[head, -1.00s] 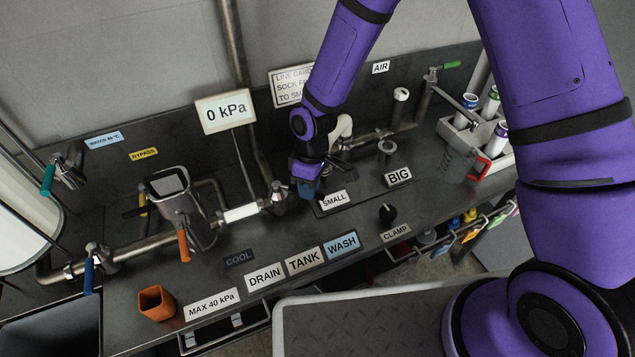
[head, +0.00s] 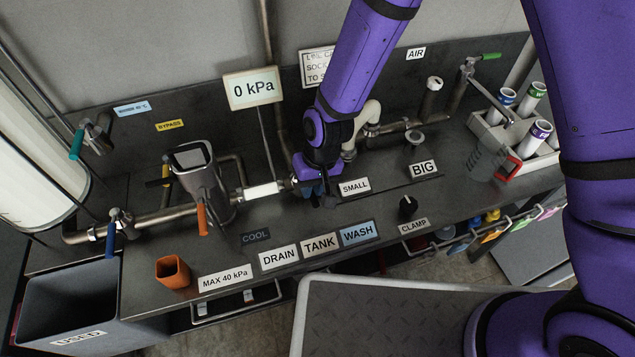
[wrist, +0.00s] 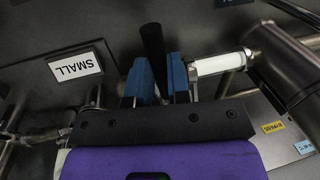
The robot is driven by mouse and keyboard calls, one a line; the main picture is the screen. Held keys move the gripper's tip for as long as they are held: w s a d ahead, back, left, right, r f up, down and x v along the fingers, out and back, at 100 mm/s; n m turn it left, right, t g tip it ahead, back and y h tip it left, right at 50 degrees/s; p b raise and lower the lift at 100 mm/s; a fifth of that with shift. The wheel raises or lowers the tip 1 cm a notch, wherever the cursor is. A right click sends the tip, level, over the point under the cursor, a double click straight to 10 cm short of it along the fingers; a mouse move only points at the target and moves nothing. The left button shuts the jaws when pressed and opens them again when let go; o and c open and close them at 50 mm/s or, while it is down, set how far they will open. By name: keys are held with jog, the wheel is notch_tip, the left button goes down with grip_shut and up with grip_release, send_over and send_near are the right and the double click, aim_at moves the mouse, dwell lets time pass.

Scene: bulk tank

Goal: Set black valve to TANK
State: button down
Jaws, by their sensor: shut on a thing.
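My gripper (head: 318,188) is at the right end of the horizontal steel pipe, left of the SMALL label (head: 354,187), and hides most of the valve there. In the wrist view its blue jaws (wrist: 160,82) are shut on the black valve handle (wrist: 153,48), whose end sticks out beyond them. In the head view a dark tip of the handle (head: 328,201) shows below the jaws, on the bench's front side. The TANK label (head: 320,245) lies on the bench's front edge between DRAIN (head: 279,257) and WASH (head: 358,233). Exactly which label the handle points at is unclear.
A white pipe section (head: 263,190) and steel jug (head: 200,185) stand left of my gripper. An orange handle (head: 202,220) and blue handle (head: 110,240) are farther left. The gauge (head: 253,88) reads 0 kPa. A black CLAMP knob (head: 407,208) is at right.

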jog(key=shift+s+a+m, duration=0.1)
jog(key=shift+a+m, duration=0.15)
jog(key=shift+m, duration=0.15)
jog(key=c, duration=1.1)
grip_release()
jog(key=r, duration=0.3)
jog(key=d+r, duration=0.1)
jog(key=r, duration=0.3)
jog(key=d+r, duration=0.1)
jog(key=r, duration=0.2)
jog(key=shift+w+r, duration=0.3)
jog(key=shift+w, duration=0.1)
